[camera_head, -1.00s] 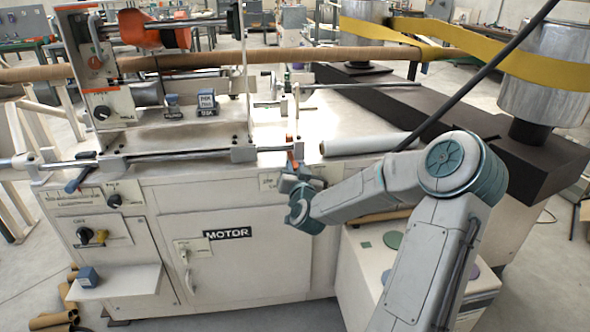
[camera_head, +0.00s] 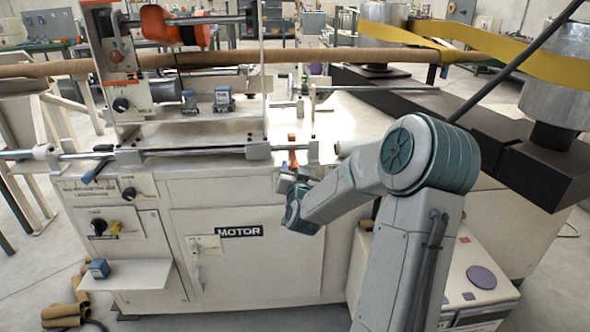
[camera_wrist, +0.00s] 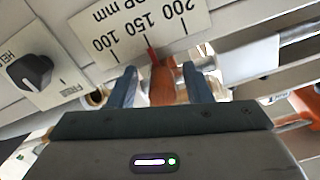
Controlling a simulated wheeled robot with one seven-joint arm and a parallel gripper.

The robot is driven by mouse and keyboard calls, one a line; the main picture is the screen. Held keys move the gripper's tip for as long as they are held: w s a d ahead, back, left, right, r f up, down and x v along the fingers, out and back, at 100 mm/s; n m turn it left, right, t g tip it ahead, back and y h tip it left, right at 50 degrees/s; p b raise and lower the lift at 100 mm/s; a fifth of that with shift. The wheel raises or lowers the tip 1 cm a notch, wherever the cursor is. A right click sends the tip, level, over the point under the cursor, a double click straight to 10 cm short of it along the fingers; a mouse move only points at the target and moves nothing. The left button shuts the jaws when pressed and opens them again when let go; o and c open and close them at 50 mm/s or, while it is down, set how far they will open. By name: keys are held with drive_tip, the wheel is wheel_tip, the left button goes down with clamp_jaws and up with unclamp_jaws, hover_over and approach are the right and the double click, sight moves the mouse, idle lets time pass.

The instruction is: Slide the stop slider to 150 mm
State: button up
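The orange stop slider (camera_head: 292,157) sits on the rail at the machine's front edge. In the wrist view, its orange body (camera_wrist: 162,88) stands between the two fingers of my gripper (camera_wrist: 162,84), with a narrow gap seeming to show on each side. The slider's red pointer (camera_wrist: 152,54) lies close to the 150 mark of the white scale plate (camera_wrist: 138,36), which also shows 100 and 200. The exact reading is hard to tell. In the head view, my gripper (camera_head: 292,177) is at the slider, its fingers partly hidden.
A black knob (camera_wrist: 30,72) on a white plate is beside the scale. The metal rail (camera_head: 200,151) runs along the machine's front edge. The MOTOR panel (camera_head: 255,265) is below. A dark bench (camera_head: 500,150) with metal drums and yellow belt stands at right.

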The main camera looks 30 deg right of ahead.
drive_tip(key=shift+r, duration=0.2)
drive_tip(key=shift+s+a, duration=0.2)
drive_tip(key=shift+s, duration=0.25)
drive_tip(key=b+v, duration=0.7)
drive_tip(key=v, duration=0.5)
drive_tip(key=shift+s+f, duration=0.2)
drive_tip(key=shift+s, duration=0.1)
drive_tip(key=shift+r, duration=0.1)
